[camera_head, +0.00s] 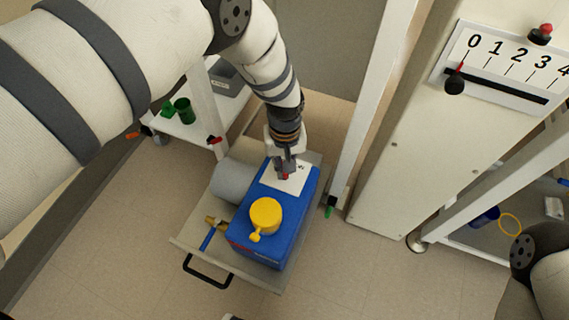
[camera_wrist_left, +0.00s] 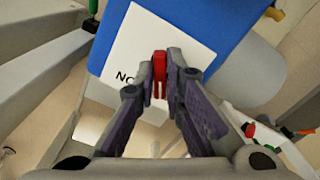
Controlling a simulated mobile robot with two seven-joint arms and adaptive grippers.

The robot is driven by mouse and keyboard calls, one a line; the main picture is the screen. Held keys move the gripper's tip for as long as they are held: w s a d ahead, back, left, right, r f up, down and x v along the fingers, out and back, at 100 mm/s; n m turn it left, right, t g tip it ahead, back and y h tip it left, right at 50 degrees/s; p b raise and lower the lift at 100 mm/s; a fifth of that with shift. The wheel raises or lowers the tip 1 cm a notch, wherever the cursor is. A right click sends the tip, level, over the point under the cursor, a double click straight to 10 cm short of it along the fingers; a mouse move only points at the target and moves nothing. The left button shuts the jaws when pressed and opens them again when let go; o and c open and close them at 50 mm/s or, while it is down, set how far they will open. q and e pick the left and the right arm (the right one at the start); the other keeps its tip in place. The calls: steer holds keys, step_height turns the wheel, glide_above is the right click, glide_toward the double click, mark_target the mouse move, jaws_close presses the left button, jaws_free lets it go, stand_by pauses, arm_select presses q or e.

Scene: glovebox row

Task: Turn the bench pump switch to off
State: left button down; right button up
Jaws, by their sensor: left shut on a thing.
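The bench pump (camera_head: 263,239) is a blue box with a grey cylinder (camera_head: 232,180) on its left side. It stands on a low grey cart. A white label plate (camera_head: 299,178) lies on its top, and it also shows in the left wrist view (camera_wrist_left: 165,42). A small red switch lever (camera_wrist_left: 159,68) stands at the plate. My left gripper (camera_head: 286,172) reaches down over it from above. Its fingers (camera_wrist_left: 160,84) are shut on the red lever. The plate's lettering is mostly hidden by the fingers, so the switch position cannot be read.
A yellow knob (camera_head: 265,217) sits on the pump's near end. The cart (camera_head: 265,284) has a black handle and a brass valve with a blue lever (camera_head: 208,239). A white post (camera_head: 361,100) and a panel with a numbered scale (camera_head: 505,66) stand to the right.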

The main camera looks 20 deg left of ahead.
stand_by(0.4)
arm_select(q)
steer(key=c, duration=1.7)
jaws_free()
step_height(320, 180, up, 12)
